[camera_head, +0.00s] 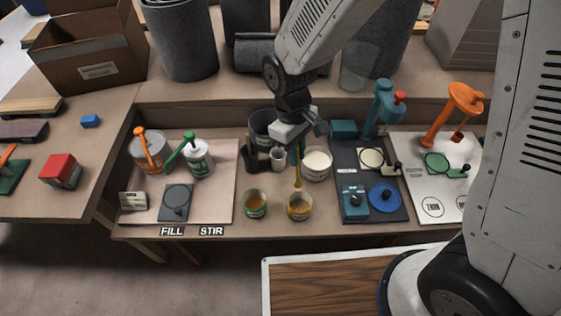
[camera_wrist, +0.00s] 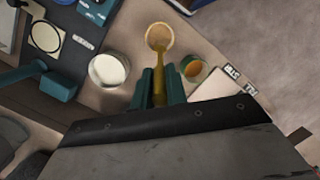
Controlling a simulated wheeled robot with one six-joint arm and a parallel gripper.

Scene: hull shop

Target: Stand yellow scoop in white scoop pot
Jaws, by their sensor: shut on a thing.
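My gripper (camera_head: 296,156) is shut on the yellow scoop (camera_head: 298,178), which hangs below the teal fingers. In the wrist view the scoop (camera_wrist: 160,76) stands between the fingers (camera_wrist: 159,84), its far end overlapping a round amber-brown shape. In the head view its lower end is close to the rim of a cup with amber contents (camera_head: 299,207); I cannot tell whether it is inside. A small whitish pot (camera_head: 278,159), which looks like the scoop pot, stands left of my gripper. A wider white tub of white material (camera_head: 317,164) stands to the right; it also shows in the wrist view (camera_wrist: 109,70).
A green-rimmed cup (camera_head: 255,204) stands left of the amber cup. A dark pot with sticks (camera_head: 251,158) and a dark bucket (camera_head: 262,125) crowd the left and back. A dark mat with teal tools (camera_head: 371,215) is at the right. Free bench lies in front.

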